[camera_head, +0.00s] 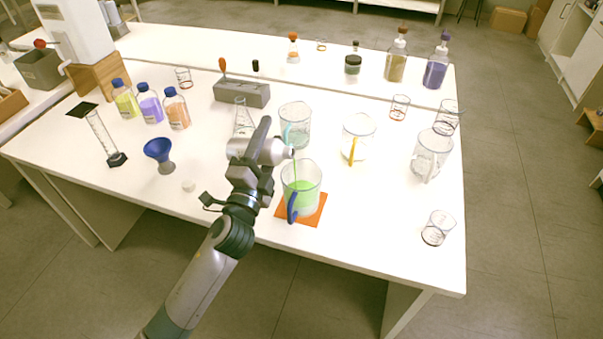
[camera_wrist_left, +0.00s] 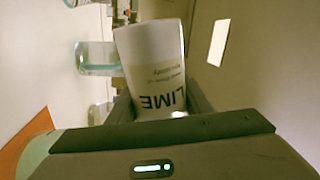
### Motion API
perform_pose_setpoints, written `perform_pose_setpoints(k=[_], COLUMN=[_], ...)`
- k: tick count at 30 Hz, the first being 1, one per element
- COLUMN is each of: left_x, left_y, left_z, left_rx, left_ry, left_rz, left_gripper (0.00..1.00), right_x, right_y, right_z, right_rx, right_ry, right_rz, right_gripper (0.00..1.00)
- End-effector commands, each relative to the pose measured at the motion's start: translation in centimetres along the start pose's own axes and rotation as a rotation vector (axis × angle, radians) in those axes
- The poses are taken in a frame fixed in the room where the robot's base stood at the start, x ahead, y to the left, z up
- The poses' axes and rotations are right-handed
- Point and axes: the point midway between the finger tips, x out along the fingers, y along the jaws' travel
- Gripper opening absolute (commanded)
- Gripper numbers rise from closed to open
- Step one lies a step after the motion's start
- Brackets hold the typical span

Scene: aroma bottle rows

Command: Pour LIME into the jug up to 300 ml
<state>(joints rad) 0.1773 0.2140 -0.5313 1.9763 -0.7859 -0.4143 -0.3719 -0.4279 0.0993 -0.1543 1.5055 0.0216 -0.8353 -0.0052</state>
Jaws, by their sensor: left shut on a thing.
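My left gripper (camera_head: 262,150) is shut on the LIME bottle (camera_wrist_left: 152,70), whose label shows upside down in the left wrist view. In the head view the arm partly hides the bottle, which is tipped on its side with its mouth (camera_head: 291,152) to the right. A thin green stream runs from the mouth into the jug (camera_head: 313,174). The jug has a blue handle and stands upright on an orange mat (camera_head: 318,216). Bright green liquid (camera_head: 303,194) fills its lower part; the scale marks are not readable. My right gripper is not in view.
Close behind are a teal-tinted jug (camera_head: 296,113) and a jug with a yellow handle (camera_head: 359,127). A blue funnel (camera_head: 158,149) and several blue-capped bottles (camera_head: 150,105) stand left. A clear jug (camera_head: 431,152) and beaker (camera_head: 438,228) stand right. The table front right of the mat is bare.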

Motion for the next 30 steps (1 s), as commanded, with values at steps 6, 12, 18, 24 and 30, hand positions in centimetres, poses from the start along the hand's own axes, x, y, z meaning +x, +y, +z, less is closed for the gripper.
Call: perform_pose_setpoints(k=[6,12,18,24,30], left_x=[0.03,0.05,0.06,0.05,0.05], left_y=[-0.13,-0.22,-0.25,-0.23,-0.22], left_z=[-0.07,-0.20,-0.32,-0.33,-0.32], left_rx=[0.003,0.016,0.027,0.029,0.029], left_ry=[0.001,0.004,0.007,0.008,0.007], left_rz=[-0.001,-0.001,-0.001,-0.001,-0.001], left_gripper=[0.14,0.14,0.14,0.14,0.14], right_x=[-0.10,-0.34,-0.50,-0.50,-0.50], right_y=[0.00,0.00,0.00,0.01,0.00], right_z=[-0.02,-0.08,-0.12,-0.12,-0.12], right_rx=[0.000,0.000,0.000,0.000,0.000], right_ry=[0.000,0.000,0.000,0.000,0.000], right_rz=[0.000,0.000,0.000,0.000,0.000], right_gripper=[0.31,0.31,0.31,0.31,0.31])
